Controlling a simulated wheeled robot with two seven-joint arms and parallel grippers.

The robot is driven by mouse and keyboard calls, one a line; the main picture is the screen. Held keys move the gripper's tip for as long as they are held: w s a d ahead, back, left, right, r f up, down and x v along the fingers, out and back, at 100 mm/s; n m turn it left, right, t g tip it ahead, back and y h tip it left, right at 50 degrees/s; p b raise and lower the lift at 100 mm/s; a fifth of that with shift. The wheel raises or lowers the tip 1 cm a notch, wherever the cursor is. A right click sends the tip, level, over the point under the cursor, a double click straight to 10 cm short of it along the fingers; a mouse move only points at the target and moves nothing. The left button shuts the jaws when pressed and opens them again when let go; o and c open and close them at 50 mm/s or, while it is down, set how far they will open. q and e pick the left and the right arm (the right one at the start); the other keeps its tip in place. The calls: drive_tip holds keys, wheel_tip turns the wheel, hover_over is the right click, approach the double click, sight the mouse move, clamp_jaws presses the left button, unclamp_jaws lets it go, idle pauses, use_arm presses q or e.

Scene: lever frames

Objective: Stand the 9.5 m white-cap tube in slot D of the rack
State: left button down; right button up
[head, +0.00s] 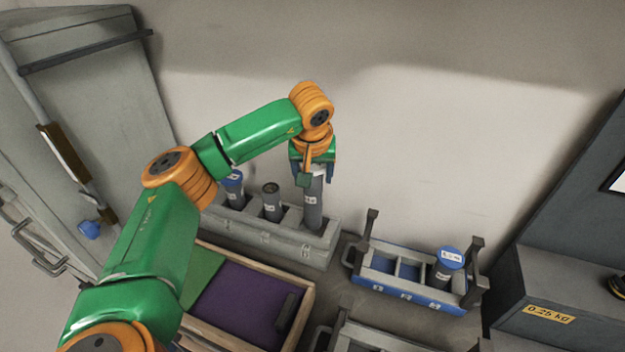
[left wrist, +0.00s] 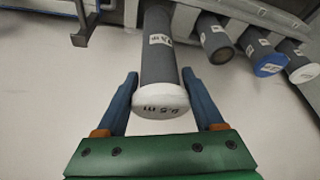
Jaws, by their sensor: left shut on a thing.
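My left gripper (head: 314,178) is shut on a grey tube (head: 313,212) with a white cap. In the left wrist view the cap (left wrist: 160,105) carries writing that looks like 9.5 m, between the two fingers (left wrist: 163,100). The tube is near upright over the right end of the long grey rack (head: 288,244). Its lower end meets the rack at the rightmost place; I cannot tell how deep it sits. The slot letters are too small to read. My right gripper is not in view.
The grey rack also holds a blue-cap tube (head: 235,190), a dark-ended tube (head: 271,203) and another white-ended tube (left wrist: 304,73). A blue carrier (head: 408,293) holds a blue-cap tube (head: 448,262). A wooden tray (head: 300,318) lies in front.

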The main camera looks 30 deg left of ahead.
sight(314, 186)
use_arm(q)
wheel_tip(314, 186, down, 3)
drive_tip(key=shift+d+r+p, duration=0.1)
drive_tip(key=shift+p, duration=0.2)
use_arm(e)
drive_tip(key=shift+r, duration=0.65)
use_arm(q)
drive_tip(key=shift+c, duration=2.2)
unclamp_jaws()
drive_tip(key=o, duration=0.4)
drive_tip(key=shift+o, duration=0.2)
drive_tip(key=shift+r, duration=0.15)
drive_tip(key=b+v, duration=0.1)
drive_tip(key=v, duration=1)
drive_tip(key=shift+s+d+r+b, duration=0.1)
drive_tip(key=shift+d+r+b, duration=0.1)
drive_tip(key=shift+r+b, duration=0.1)
drive_tip(key=shift+r, duration=0.1)
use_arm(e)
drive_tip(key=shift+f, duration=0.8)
